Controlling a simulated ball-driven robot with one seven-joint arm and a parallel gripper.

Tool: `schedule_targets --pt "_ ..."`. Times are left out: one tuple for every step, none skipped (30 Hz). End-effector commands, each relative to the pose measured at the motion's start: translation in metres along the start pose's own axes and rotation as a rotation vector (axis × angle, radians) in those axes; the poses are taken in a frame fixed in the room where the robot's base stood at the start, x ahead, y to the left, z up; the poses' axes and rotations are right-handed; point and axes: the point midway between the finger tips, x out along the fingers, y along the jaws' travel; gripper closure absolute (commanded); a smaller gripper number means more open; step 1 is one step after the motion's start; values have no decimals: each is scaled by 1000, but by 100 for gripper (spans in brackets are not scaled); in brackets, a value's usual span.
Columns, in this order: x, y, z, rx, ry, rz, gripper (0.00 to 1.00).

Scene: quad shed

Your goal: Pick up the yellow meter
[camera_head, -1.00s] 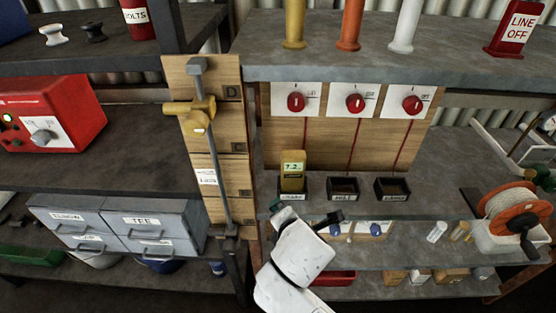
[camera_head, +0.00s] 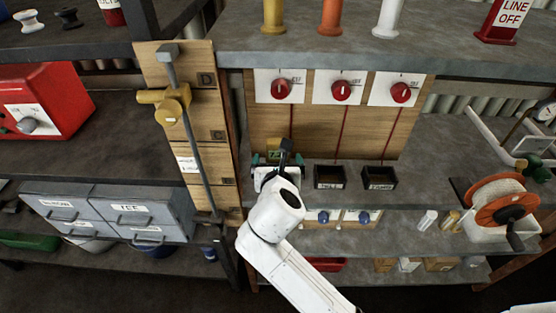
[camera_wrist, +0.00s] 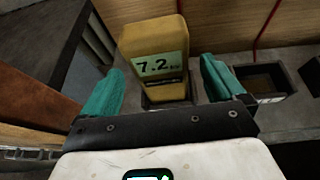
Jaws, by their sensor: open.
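The yellow meter (camera_wrist: 155,42) stands upright in a small black tray (camera_wrist: 150,104), its display reading 7.2 facing the wrist camera. In the head view the meter (camera_head: 273,153) is mostly hidden behind my gripper (camera_head: 279,160). My gripper is open, its two teal fingers (camera_wrist: 160,88) to the left and right of the meter's lower part in the wrist view. There is a gap between each finger and the meter. I cannot tell how far the fingertips reach past its front face.
Two more black trays, one in the middle (camera_head: 329,177) and one on the right (camera_head: 379,178), sit beside it on the shelf. A wooden panel with red knobs (camera_head: 341,90) stands behind. A wooden post with a brass fitting (camera_head: 172,104) is close on the left.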

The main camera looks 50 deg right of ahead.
Motion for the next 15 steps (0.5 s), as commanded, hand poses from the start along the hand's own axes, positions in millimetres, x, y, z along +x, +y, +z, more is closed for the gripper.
schedule_targets --pt "3 0 0 0 0 -1 4" --pt "5 0 0 1 0 -1 4" --pt "9 0 0 1 0 -1 4" --pt "13 -1 0 2 0 -1 4" --pt "17 -1 0 2 1 -2 4" --pt "24 -2 0 2 1 -3 4" --pt "28 -2 0 2 1 -2 4" --pt "33 -2 0 2 1 -2 4" --pt "38 -1 0 2 1 -1 4" --pt "42 -1 0 1 1 -1 4" --pt "45 -2 0 1 0 -1 4" --pt "48 -2 0 2 1 -2 4" --pt "50 -2 0 2 0 -1 4" --pt "52 -2 0 2 0 -1 4" --pt "53 -2 0 2 0 0 4"
